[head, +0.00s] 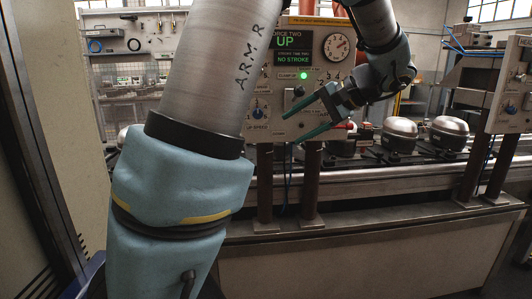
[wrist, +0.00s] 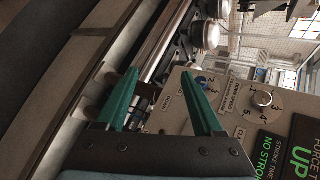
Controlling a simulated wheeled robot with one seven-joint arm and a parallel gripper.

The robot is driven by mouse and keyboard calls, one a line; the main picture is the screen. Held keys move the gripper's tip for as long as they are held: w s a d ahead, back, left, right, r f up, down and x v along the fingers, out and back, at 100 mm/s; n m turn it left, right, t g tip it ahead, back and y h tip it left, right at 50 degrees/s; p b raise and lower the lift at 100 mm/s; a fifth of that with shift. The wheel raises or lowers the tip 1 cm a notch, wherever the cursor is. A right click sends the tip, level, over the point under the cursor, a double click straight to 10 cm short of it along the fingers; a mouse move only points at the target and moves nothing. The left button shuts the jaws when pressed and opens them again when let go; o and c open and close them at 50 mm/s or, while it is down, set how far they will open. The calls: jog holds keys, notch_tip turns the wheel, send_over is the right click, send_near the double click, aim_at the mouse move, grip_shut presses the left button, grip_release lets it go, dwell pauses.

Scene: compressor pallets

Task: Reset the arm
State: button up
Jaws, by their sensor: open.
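My gripper (head: 308,118) has two green fingers that stand apart with nothing between them. In the head view it hangs in front of the control panel (head: 286,84), at the right of my large arm link. In the wrist view the open fingers (wrist: 168,97) point toward the panel (wrist: 220,95), which appears tilted, with its knobs and the green "UP" display. The gap between the fingertips and the panel is hard to judge.
Silver compressors (head: 399,135) stand in a row on the conveyor line (head: 400,180) at the right. Brown posts (head: 312,180) hold up the panel. A second panel (head: 512,90) stands at the right edge. A pale wall (head: 50,100) is close on the left.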

jog(key=s+a+f+n+g+h, duration=0.1)
jog(key=s+a+f+n+h, duration=0.2)
jog(key=s+a+f+h, duration=0.2)
jog(key=s+a+f+n+g+h, duration=0.2)
jog(key=s+a+f, duration=0.4)
jog(key=a+f, duration=0.3)
notch_tip(320, 180, down, 5)
jog(key=n+h, duration=0.1)
jog(key=h, duration=0.1)
jog(key=shift+a+r+h, duration=0.2)
jog(key=shift+a+h, duration=0.05)
jog(key=shift+h, duration=0.15)
jog(key=shift+w, duration=0.1)
dwell(0.4)
